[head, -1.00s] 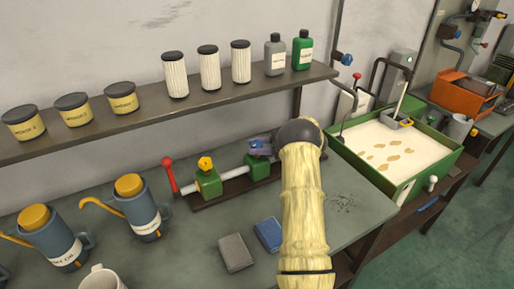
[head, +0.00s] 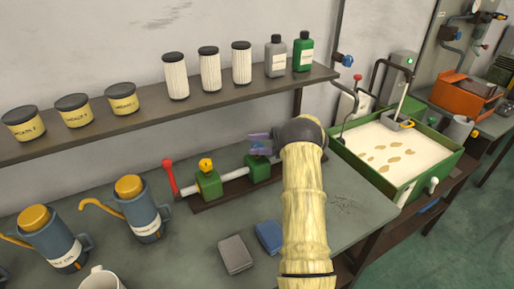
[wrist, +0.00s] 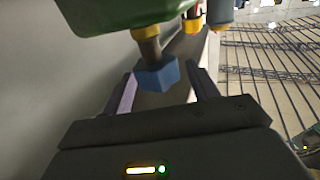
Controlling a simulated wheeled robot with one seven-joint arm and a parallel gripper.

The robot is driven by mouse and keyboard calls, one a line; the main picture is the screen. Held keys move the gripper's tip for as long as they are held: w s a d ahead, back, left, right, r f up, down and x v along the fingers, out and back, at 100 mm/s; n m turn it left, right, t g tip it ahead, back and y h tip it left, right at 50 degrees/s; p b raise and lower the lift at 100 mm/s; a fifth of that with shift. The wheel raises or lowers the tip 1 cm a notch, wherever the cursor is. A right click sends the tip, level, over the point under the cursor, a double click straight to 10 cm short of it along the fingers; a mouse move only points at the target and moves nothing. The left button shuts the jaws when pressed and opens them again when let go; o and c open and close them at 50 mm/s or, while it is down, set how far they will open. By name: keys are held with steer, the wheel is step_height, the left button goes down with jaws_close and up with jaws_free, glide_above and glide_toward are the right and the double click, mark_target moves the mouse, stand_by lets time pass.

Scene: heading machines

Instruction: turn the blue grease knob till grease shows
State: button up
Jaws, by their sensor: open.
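The blue grease knob (wrist: 157,75) sits on a short stem below a green block, which fills the top of the wrist view. In the head view the knob (head: 257,146) is partly hidden by my fingers, above the right green block (head: 257,168) of the bench unit. My gripper (wrist: 164,80) is open, with one finger on each side of the knob and a visible gap at both sides. In the head view my gripper (head: 260,143) reaches in from the right. My arm hides the unit's right end.
The unit's left block has a yellow knob (head: 206,163) beside a red-tipped lever (head: 170,175). Blue jugs (head: 140,210) stand left. Grey (head: 235,253) and blue (head: 269,237) blocks lie in front. A loaded shelf (head: 150,112) runs behind and above.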

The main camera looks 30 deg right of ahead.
mark_target(257, 145)
step_height(257, 145, up, 9)
steer(key=shift+f+b, duration=0.15)
steer(key=shift+b, duration=0.3)
